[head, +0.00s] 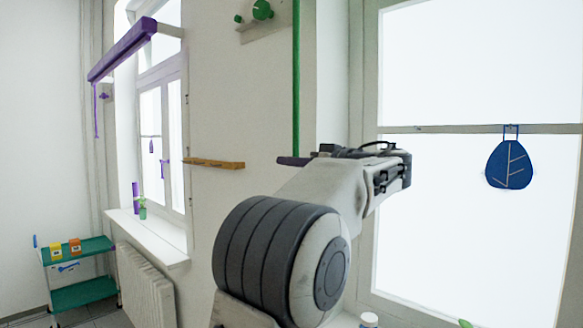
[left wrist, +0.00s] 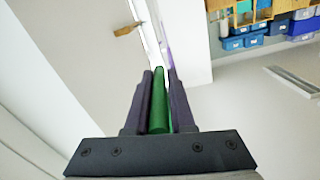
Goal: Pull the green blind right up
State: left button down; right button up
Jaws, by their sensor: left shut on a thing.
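A long straight green cord (head: 296,80) hangs down the wall beside the near window and runs out of the top of the head view. My left gripper (head: 294,160) is at its visible lower end. In the left wrist view, a thick green piece (left wrist: 158,100) of it lies between the two dark fingers (left wrist: 159,92), which are shut on it. The green blind itself is not in view; the near window's visible panes are uncovered. My right gripper is not in view.
A green knob (head: 262,10) sits on a wall plate above. A wooden ledge (head: 214,163) juts from the wall at left. A rolled purple blind (head: 122,48) hangs at the far window. A radiator (head: 146,286) and green-shelved cart (head: 84,296) stand lower left.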

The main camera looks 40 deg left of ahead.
pick_arm(q)
notch_tip(320, 180, up, 7)
jog(key=p, duration=0.2)
jog(key=shift+w+p, duration=0.1)
jog(key=shift+p, duration=0.3)
jog(key=shift+r, duration=0.65)
jog(key=c, duration=0.9)
grip_release()
jog(key=shift+o, duration=0.5)
jog(key=shift+f, duration=0.1)
jog(key=shift+d, duration=0.1)
